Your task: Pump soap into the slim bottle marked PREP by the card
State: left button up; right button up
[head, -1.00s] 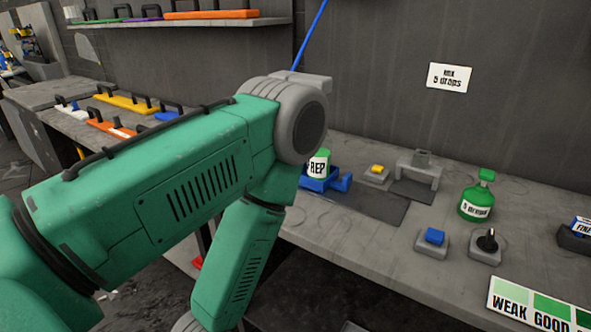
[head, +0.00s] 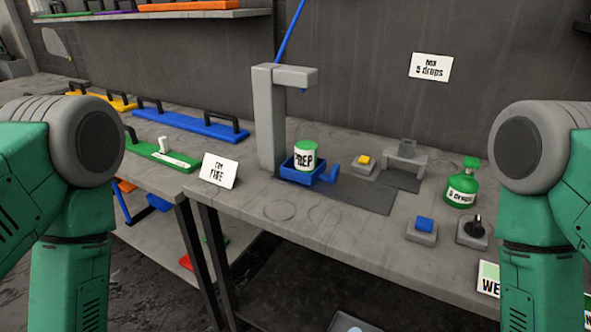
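The slim bottle marked PREP (head: 304,157) stands upright in a blue holder (head: 303,177) at the foot of a grey post (head: 268,120) with an overhanging arm. The bottle has a white label and green below a clear upper part. The wall card (head: 430,67) reads MIX 5 drops. The green soap bottle (head: 462,188) with a pump top and a 5 drops label stands upright on the bench to the right. My two arms show at the left and right edges, but neither gripper is in view.
A blue button box (head: 422,229), a black knob box (head: 473,231) and a yellow button box (head: 363,163) sit on the bench. A small grey stand (head: 405,158) is behind. A white card (head: 219,170) stands at left. The bench front is mostly clear.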

aim_at(471, 163)
jog(key=l+z, duration=0.15)
jog(key=z, duration=0.75)
